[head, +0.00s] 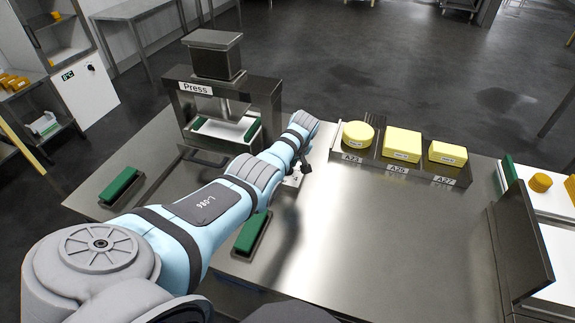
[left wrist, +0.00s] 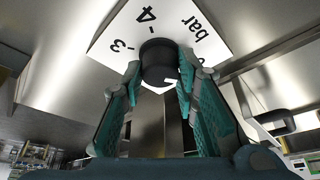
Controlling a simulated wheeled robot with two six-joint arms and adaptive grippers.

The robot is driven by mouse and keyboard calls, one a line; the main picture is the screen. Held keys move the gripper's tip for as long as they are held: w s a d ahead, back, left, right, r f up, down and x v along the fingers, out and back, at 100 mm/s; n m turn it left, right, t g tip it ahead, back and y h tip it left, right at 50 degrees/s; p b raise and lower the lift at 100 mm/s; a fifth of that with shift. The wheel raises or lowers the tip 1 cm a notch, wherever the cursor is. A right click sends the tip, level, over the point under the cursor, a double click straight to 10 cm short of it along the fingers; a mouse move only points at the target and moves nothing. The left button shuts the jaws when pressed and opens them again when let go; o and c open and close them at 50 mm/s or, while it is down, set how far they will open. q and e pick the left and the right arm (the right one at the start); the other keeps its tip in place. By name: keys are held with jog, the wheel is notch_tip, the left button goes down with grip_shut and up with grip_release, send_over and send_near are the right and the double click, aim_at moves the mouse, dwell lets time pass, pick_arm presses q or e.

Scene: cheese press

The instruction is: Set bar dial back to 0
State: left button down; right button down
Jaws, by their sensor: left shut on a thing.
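The bar dial is a round black knob (left wrist: 159,52) on a white scale plate (left wrist: 112,38) in the left wrist view. In the head view the plate (head: 292,180) is mostly hidden by my left arm. My right gripper is not in view.
The press (head: 216,85) stands behind the dial, to the left. A tray (head: 378,167) holds yellow cheeses at the back right. The table's middle right is clear.

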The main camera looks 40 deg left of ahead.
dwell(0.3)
pick_arm(q)
jog(key=c, duration=1.3)
grip_release()
jog(key=v, duration=1.2)
